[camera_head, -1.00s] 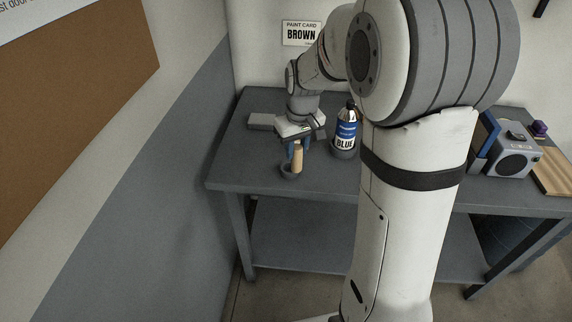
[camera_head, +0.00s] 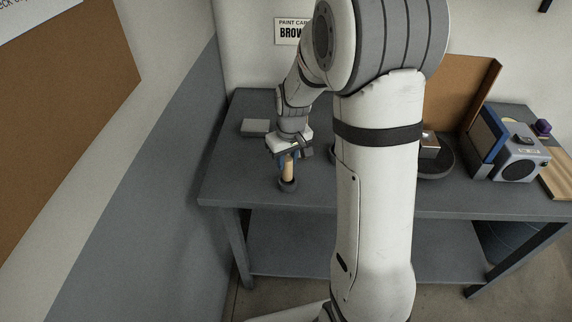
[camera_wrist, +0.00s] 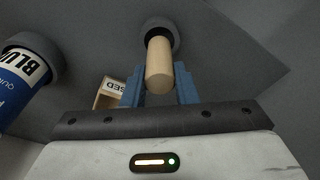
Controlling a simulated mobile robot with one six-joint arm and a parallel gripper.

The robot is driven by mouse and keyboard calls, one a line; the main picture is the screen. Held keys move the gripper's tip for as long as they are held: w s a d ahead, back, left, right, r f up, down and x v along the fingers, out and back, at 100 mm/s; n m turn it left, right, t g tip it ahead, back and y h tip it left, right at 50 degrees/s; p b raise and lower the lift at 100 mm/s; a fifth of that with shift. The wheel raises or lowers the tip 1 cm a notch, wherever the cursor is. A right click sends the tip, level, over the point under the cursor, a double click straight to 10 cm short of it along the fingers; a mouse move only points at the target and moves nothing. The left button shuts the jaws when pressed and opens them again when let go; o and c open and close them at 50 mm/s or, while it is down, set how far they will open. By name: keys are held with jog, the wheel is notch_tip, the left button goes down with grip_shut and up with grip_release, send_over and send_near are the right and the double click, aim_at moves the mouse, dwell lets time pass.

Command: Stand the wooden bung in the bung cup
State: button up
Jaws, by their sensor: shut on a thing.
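The wooden bung (camera_head: 288,168) is a pale upright cylinder. My gripper (camera_head: 287,159), with blue fingers, is shut on its upper part. The dark round bung cup (camera_head: 287,185) is directly below, near the table's front left. In the wrist view the bung (camera_wrist: 159,66) lies between my two fingers (camera_wrist: 159,88), its far end over the mouth of the bung cup (camera_wrist: 164,32). The lower end appears within the rim, but I cannot tell whether it rests on the cup's floor.
A blue-labelled bottle (camera_wrist: 14,82) with a dark round piece at one end is left in the wrist view, near a box marked USED (camera_wrist: 108,92). A grey block (camera_head: 256,127) lies at the table's back left. A grey machine (camera_head: 515,155) is at right. My arm hides the table's middle.

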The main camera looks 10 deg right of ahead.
jog(key=shift+f, duration=1.25)
jog(key=shift+f, duration=0.1)
jog(key=o, duration=1)
